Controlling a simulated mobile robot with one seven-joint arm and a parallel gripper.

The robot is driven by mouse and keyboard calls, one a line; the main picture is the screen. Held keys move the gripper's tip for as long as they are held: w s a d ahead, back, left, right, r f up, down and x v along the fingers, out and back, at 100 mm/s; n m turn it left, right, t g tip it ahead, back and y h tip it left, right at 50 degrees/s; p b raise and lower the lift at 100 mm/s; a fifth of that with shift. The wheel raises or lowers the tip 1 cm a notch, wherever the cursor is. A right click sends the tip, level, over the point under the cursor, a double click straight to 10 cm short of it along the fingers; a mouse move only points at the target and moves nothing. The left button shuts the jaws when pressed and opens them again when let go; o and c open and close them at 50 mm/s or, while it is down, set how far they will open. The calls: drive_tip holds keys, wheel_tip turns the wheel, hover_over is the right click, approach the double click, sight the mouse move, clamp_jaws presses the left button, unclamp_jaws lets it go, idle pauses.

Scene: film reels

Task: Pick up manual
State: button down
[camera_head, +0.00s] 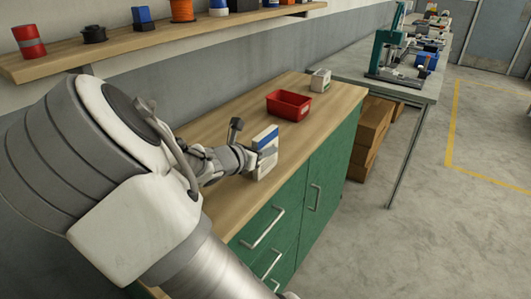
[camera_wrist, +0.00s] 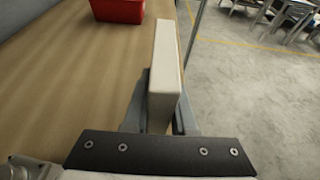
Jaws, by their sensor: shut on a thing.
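The manual (camera_head: 265,139) is a thin upright booklet with a blue and white cover, near the front edge of the wooden bench top. My gripper (camera_head: 252,160) is shut on it from the left. In the wrist view the manual (camera_wrist: 165,65) shows as a pale narrow edge standing between the two fingers of my gripper (camera_wrist: 160,108). I cannot tell whether its lower edge touches the bench top.
A red bin (camera_head: 289,105) stands on the bench beyond the manual, with a small pale box (camera_head: 320,79) farther back. A wooden shelf (camera_head: 150,48) with several items runs along the wall. The bench (camera_head: 215,129) is clear around the red bin.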

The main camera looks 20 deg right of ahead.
sight(259, 137)
drive_tip(key=shift+r, duration=0.1)
drive_tip(key=shift+r+p, duration=0.3)
drive_tip(key=shift+r, duration=0.2)
wheel_tip(259, 137, up, 3)
drive_tip(key=shift+p, duration=0.65)
drive_tip(key=s+d+r+p, duration=0.3)
drive_tip(key=s+d+r, duration=0.2)
drive_tip(key=s, duration=0.5)
drive_tip(key=shift+s+d+r, duration=0.15)
drive_tip(key=shift+s+r, duration=0.05)
drive_tip(key=shift+r, duration=0.7)
